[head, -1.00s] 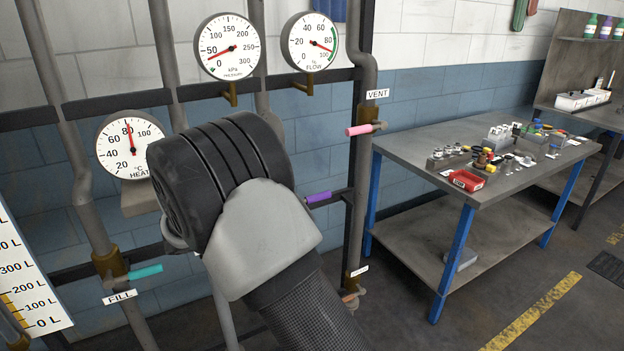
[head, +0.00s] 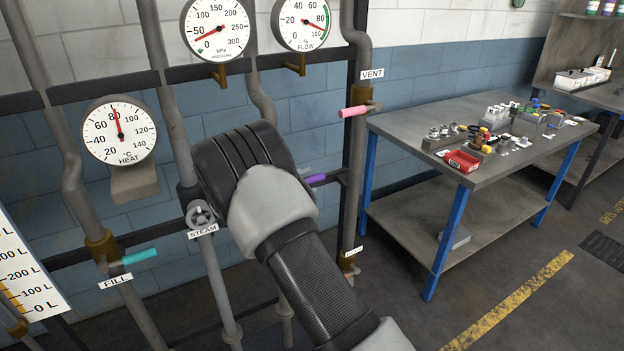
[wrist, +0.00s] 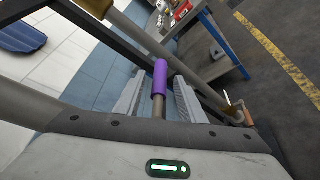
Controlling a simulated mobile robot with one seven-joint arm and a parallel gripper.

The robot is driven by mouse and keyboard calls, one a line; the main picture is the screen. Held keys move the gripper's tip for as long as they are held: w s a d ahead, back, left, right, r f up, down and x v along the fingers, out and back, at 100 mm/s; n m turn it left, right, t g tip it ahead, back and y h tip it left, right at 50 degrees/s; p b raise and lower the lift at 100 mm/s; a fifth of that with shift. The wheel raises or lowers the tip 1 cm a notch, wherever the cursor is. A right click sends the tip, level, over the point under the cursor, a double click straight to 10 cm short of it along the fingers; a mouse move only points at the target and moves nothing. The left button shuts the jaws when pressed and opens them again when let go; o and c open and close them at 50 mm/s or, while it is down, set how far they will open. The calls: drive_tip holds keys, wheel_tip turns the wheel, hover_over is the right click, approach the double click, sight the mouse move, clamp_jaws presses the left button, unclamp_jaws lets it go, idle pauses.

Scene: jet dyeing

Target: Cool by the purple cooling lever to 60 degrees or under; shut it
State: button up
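In the wrist view the purple lever (wrist: 159,80) lies between the two grey fingers of my gripper (wrist: 160,92). The fingers stand apart with a visible gap on each side of the lever.
A pink vent lever (head: 354,111) is above the purple one, and a teal fill lever (head: 140,257) is at the left. A steam handwheel (head: 201,214) is left of my arm. Pressure (head: 216,28) and flow (head: 303,22) gauges hang above. A workbench (head: 405,128) stands at right.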

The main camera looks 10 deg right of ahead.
sight(312, 179)
drive_tip(key=shift+x, duration=1.75)
clamp_jaws()
